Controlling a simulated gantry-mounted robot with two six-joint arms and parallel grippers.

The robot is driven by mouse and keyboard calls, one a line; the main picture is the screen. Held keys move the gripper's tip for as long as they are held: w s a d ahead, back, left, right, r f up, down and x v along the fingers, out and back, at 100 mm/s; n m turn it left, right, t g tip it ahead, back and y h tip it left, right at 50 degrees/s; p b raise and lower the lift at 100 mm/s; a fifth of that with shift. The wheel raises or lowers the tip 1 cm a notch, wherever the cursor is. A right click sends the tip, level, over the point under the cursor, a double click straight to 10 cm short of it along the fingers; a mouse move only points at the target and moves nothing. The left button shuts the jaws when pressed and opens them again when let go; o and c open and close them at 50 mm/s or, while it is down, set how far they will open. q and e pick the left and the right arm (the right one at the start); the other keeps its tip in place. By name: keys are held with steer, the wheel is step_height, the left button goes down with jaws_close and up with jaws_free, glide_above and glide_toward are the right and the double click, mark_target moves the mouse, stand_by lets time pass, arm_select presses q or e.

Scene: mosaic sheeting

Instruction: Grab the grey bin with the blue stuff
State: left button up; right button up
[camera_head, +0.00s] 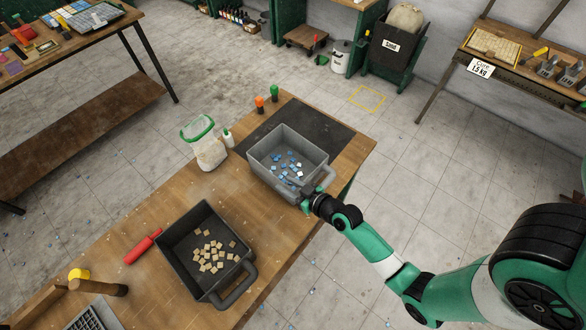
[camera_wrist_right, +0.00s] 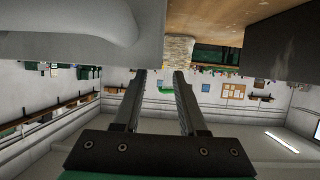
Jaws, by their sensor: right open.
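The grey bin (camera_head: 262,172) stands on the wooden table, partly on a dark mat, with several blue and white tiles (camera_head: 288,168) inside. Its handle (camera_head: 324,180) faces right, toward my right arm. My right gripper (camera_head: 308,204) is at the bin's near right corner, beside the handle; the arm partly covers this spot. In the right wrist view its two fingers (camera_wrist_right: 160,76) are apart with nothing between them, and a large grey surface (camera_wrist_right: 85,30), apparently the bin, lies just beyond them at upper left. My left gripper is out of view.
A darker bin (camera_head: 174,243) with several beige tiles stands at the front left. A green-lidded jar (camera_head: 207,152), a white bottle (camera_head: 228,138) and orange (camera_head: 260,103) and green (camera_head: 274,92) bottles stand behind. A red-handled tool (camera_head: 142,247) lies left.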

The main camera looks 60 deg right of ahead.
mark_target(277, 178)
steer(key=x, duration=0.5)
steer(key=shift+w+d+b, duration=0.15)
steer(key=shift+d+b, duration=0.05)
steer(key=shift+b, duration=0.15)
jaws_close()
steer(key=shift+r, duration=0.15)
stand_by(0.9)
